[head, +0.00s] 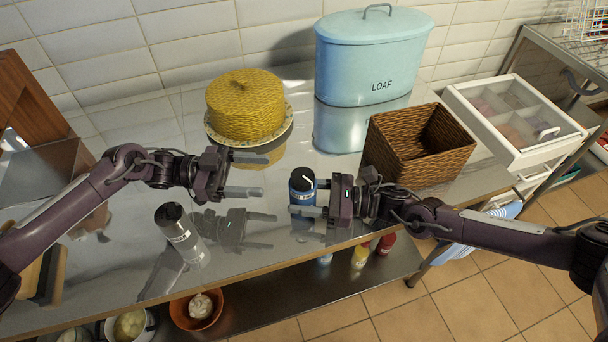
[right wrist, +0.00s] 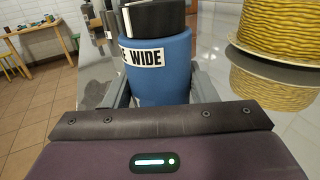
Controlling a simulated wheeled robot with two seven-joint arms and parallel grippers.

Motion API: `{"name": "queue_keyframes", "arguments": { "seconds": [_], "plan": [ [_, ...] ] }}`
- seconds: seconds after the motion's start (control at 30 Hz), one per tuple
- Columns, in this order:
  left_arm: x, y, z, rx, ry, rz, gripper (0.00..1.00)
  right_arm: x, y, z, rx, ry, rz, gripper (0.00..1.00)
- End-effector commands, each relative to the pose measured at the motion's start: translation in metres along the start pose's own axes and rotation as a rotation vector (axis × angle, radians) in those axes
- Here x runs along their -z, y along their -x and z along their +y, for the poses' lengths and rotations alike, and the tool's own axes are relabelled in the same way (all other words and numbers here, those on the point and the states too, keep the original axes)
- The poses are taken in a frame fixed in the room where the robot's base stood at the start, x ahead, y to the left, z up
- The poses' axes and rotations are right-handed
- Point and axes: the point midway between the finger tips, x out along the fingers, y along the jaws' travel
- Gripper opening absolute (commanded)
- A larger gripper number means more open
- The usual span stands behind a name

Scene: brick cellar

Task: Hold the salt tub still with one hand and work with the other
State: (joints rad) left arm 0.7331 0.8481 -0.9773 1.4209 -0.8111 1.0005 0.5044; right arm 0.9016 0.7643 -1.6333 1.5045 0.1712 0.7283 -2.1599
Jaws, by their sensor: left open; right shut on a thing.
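A blue tub (head: 301,186) with a dark top stands on the shiny metal counter, near its front edge; I take it for the salt tub. In the right wrist view the tub (right wrist: 162,75) has a black lid and a white label, of which "E WIDE" shows. My right gripper (head: 304,198) is shut on the tub, one finger on each side of it. My left gripper (head: 264,175) is open and empty, above the counter to the left of the tub and apart from it. A grey canister (head: 182,236) with a black lid stands further left.
A yellow woven dome (head: 245,104) on a plate, a blue LOAF bin (head: 368,62), a wicker basket (head: 385,150) and a white compartment box (head: 519,150) stand behind. An orange bowl (head: 190,322) and bottles sit on the lower shelf. Counter between canister and tub is clear.

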Motion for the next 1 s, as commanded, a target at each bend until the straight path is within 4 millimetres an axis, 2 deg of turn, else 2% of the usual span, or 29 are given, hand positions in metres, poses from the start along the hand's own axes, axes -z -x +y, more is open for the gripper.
{"name": "queue_keyframes", "arguments": {
  "seconds": [0.3, 0.5, 0.67, 0.93, 1.0],
  "plan": [
    [0.001, -0.066, 0.001, -0.004, -0.002, 0.004, 0.65, 0.0, 0.0, 0.0, 0.001, 0.0, 0.001, 0.26],
    [0.0, -0.093, 0.001, -0.003, -0.003, 0.002, 0.65, 0.0, 0.0, 0.0, 0.001, 0.0, 0.001, 0.26],
    [0.0, -0.103, 0.001, -0.002, -0.002, 0.001, 0.65, 0.0, 0.0, 0.0, 0.001, 0.0, 0.001, 0.26],
    [0.0, -0.104, 0.001, -0.002, -0.002, 0.0, 0.65, 0.0, 0.0, 0.0, 0.001, 0.0, 0.001, 0.26],
    [0.0, -0.104, 0.001, -0.002, -0.002, 0.0, 0.57, 0.0, 0.0, 0.0, 0.001, 0.0, 0.001, 0.26]
  ]
}}
